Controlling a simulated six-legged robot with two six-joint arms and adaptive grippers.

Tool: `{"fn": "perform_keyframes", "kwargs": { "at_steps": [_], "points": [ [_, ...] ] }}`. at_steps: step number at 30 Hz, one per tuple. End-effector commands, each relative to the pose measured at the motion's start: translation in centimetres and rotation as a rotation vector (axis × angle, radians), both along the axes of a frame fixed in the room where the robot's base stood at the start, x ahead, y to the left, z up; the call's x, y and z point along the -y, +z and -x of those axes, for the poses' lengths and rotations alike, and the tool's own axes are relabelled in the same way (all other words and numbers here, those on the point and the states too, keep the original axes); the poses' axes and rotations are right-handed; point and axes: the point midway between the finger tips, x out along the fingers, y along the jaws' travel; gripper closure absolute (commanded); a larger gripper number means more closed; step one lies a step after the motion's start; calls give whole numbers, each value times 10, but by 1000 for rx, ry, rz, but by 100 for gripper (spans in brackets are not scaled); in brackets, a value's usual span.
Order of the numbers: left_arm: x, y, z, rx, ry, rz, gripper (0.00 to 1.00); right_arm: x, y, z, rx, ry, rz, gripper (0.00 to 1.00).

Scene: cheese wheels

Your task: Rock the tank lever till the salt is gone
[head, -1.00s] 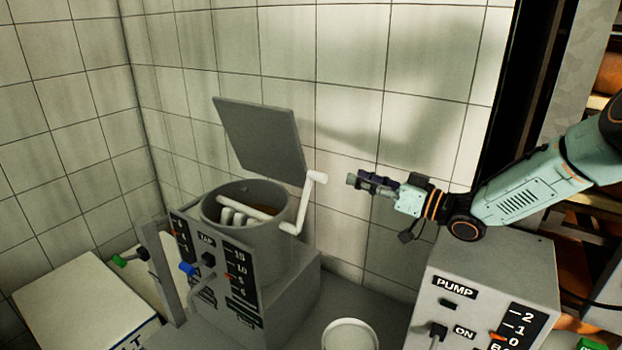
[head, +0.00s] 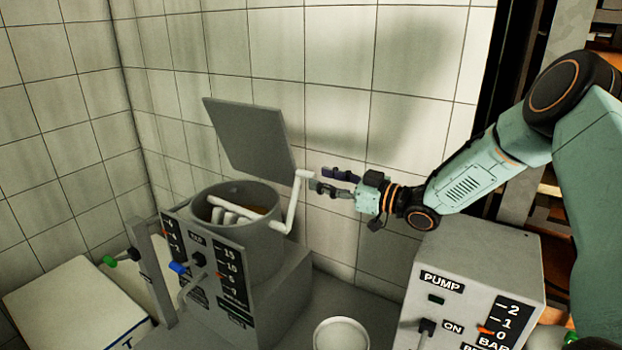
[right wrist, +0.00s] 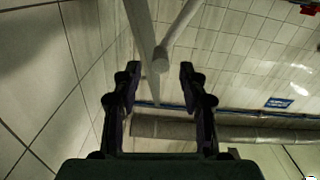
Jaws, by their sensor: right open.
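The grey tank (head: 250,240) stands left of centre in the head view, its square lid (head: 248,140) tilted up and open. White paddle bars (head: 226,210) show inside it; whether salt lies there I cannot tell. The white cranked lever (head: 296,200) is on the tank's right side. My right gripper (head: 318,180) is open beside the lever's upper end. In the right wrist view the lever (right wrist: 160,58) reaches between the two spread fingers of the gripper (right wrist: 160,75), with gaps on both sides. My left gripper is not in view.
A pump box (head: 470,275) with a dial and switch stands at right, below my right arm. A round white container (head: 341,335) is at the bottom centre. A white box (head: 75,305) sits at lower left. Tiled wall (head: 330,60) rises close behind the tank.

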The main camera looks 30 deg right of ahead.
Motion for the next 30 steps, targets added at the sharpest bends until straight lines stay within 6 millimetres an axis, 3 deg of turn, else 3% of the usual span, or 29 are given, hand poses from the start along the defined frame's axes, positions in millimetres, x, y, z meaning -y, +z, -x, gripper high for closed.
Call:
{"fn": "perform_keyframes", "kwargs": {
  "at_steps": [9, 21, 30],
  "points": [
    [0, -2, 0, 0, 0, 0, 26, -19, 0, -29, 0, 6, 1, 57],
    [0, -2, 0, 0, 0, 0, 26, -22, 1, -34, 2, 4, -2, 57],
    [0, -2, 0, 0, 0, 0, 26, -22, 1, -34, 1, 4, -2, 82]
  ]
}}
